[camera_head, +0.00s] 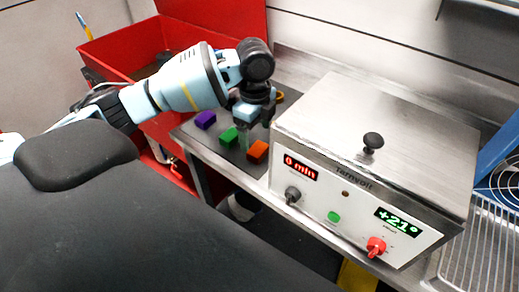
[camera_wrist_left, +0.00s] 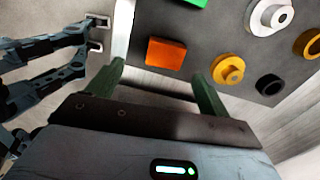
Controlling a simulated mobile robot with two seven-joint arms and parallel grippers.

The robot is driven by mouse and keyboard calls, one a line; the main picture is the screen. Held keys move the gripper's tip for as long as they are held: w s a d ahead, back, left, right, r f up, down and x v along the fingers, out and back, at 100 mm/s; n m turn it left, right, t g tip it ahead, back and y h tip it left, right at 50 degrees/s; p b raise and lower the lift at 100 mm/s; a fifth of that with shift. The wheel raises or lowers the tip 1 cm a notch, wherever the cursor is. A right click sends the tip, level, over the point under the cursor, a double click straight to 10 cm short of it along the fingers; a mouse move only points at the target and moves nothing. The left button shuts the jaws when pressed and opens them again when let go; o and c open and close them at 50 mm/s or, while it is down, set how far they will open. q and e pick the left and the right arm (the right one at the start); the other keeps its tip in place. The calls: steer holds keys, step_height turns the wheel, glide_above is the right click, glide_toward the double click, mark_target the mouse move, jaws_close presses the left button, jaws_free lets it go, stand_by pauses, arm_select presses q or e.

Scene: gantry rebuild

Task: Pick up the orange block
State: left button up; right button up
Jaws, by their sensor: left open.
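The orange block (camera_head: 257,151) lies on the grey worktop, beside the left end of the steel appliance. In the left wrist view the orange block (camera_wrist_left: 165,53) lies ahead of the fingertips, roughly between their lines and nearer the picture's middle. My left gripper (camera_head: 245,137) points down over the worktop near the green and orange blocks. In the wrist view its two green fingers (camera_wrist_left: 157,76) are spread apart with nothing between them. I cannot tell its exact height above the block.
A green block (camera_head: 229,136) and a purple block (camera_head: 205,119) lie left of the orange one. A yellow stepped piece (camera_wrist_left: 228,69), a white ring piece (camera_wrist_left: 270,16) and a black ring (camera_wrist_left: 268,84) lie nearby. The steel appliance (camera_head: 375,130) stands right; red bins (camera_head: 115,50) stand left.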

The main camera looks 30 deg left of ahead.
mark_target(258, 149)
arm_select(q)
step_height(258, 149, down, 2)
steer(key=shift+w+f, duration=0.15)
steer(key=f, duration=0.5)
steer(key=shift+w, duration=0.3)
steer(key=c, duration=1.2)
steer(key=shift+o, duration=0.2)
steer(key=shift+r, duration=0.1)
step_height(258, 149, up, 10)
